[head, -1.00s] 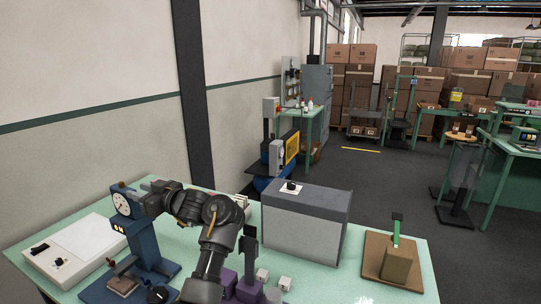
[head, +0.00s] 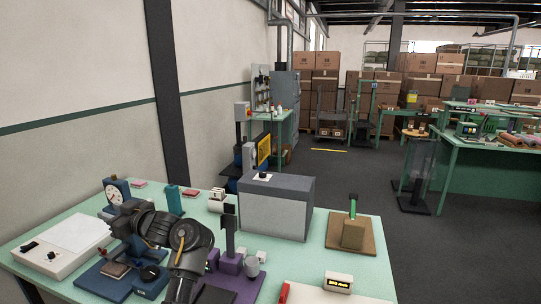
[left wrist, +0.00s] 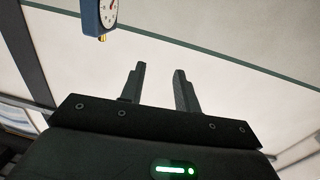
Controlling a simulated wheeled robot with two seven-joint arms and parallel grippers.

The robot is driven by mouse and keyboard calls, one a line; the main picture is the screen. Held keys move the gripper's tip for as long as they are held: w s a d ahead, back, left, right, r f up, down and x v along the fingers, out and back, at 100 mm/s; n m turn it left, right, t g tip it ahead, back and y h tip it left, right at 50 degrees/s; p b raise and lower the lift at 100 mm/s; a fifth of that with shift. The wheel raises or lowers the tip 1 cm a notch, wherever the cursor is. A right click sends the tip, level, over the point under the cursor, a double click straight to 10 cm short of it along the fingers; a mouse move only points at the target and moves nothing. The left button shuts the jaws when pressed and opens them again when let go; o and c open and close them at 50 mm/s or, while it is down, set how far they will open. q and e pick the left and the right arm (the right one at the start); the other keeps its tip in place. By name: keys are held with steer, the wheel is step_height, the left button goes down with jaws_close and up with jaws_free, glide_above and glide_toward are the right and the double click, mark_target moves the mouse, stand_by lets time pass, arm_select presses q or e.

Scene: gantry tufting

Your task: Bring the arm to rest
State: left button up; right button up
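My left arm (head: 180,245) comes up from the bottom of the head view and bends left over the bench, in front of the blue dial-gauge stand (head: 117,190). My left gripper (left wrist: 159,70) shows clearly in the left wrist view. Its two dark fingers stand apart with only pale wall behind them, so it is open and empty. The gauge dial (left wrist: 100,14) shows at the top left of that view, clear of the fingers. In the head view the fingers are hard to make out behind the arm. My right gripper is not in view.
The green bench (head: 290,258) carries a white flat device (head: 62,245), a grey box (head: 275,208), a purple fixture (head: 232,268) and a brown block on a board (head: 353,232). Wall lies behind on the left. Open floor (head: 330,175) lies beyond the bench.

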arm_select(q)
steer(key=s+d+f+m+t+h, duration=0.2)
steer(key=f+m+t+h, duration=0.15)
steer(key=f, duration=0.55)
steer(key=s+d+f+m+t+h, duration=0.15)
steer(key=f+m+h, duration=0.3)
steer(key=f, duration=0.55)
steer(key=s+d+f+m+h, duration=0.3)
steer(key=s+d+f+h, duration=0.25)
steer(key=s+f, duration=0.3)
steer(key=s+d+f+m+g+h, duration=0.1)
steer(key=s+d+f+m+g, duration=0.15)
steer(key=s, duration=0.75)
steer(key=s+d+f+m+g+h, duration=0.1)
steer(key=s+d+f+g, duration=0.15)
steer(key=s, duration=0.75)
steer(key=s+d+f+m+g+h, duration=0.1)
steer(key=s+d+g, duration=0.2)
steer(key=s, duration=0.7)
step_height(320, 180, down, 28)
steer(key=g+b, duration=0.1)
steer(key=b, duration=0.1)
steer(key=s+a+f+g+b, duration=0.1)
steer(key=s+a+f, duration=0.1)
steer(key=s+f, duration=1.5)
steer(key=shift+a+f+m+g, duration=0.2)
steer(key=shift+f+m+g, duration=0.1)
steer(key=shift+m, duration=0.15)
